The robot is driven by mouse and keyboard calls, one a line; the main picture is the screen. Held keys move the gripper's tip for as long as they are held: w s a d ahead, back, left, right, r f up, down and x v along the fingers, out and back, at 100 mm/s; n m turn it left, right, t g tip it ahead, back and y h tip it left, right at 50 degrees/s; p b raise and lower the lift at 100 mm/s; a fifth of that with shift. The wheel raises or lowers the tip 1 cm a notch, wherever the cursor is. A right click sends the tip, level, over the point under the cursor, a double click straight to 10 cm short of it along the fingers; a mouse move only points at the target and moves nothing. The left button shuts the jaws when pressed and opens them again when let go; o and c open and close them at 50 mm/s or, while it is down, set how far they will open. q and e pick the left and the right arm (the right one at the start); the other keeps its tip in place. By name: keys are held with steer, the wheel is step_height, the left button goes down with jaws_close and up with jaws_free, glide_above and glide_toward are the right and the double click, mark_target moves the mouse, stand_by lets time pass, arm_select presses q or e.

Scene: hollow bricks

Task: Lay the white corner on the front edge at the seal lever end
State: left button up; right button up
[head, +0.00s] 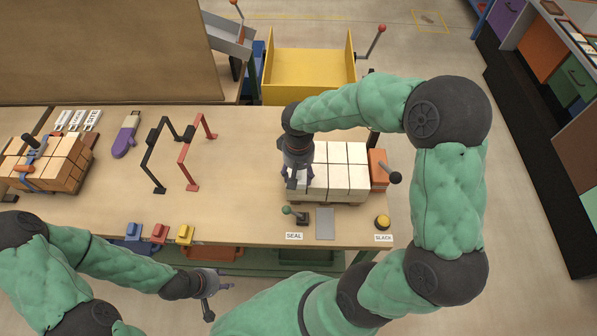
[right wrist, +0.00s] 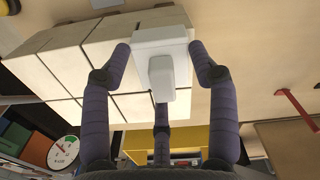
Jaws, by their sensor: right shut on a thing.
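The white corner (right wrist: 160,86) is between the purple fingers of my right gripper (right wrist: 160,62) in the right wrist view. Its wide plate overlaps the edge of the pale blocks in that picture; whether it touches them I cannot tell. In the head view my right gripper (head: 296,180) points down at the left end of the pale block stack (head: 335,172), just behind the seal lever (head: 289,211), and mostly hides the corner. The lever has a green knob and a SEAL label (head: 294,236). My left gripper (head: 208,298) is empty, fingers apart, in front of the table.
A slack button (head: 382,222) and a grey plate (head: 325,223) lie in front of the stack. Orange blocks (head: 378,168) and a black-knobbed lever (head: 394,177) stand at its right. Red and black frames (head: 190,150) stand to the left. The table (head: 235,200) between is clear.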

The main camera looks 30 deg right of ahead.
mark_target(298, 172)
steer(key=shift+f, duration=0.1)
steer(key=o, duration=1.3)
steer(key=shift+c, duration=0.2)
steer(key=shift+r, duration=0.55)
step_height(298, 172, up, 11)
steer(key=p, duration=0.1)
steer(key=shift+r+p, duration=0.15)
steer(key=shift+p, duration=0.2)
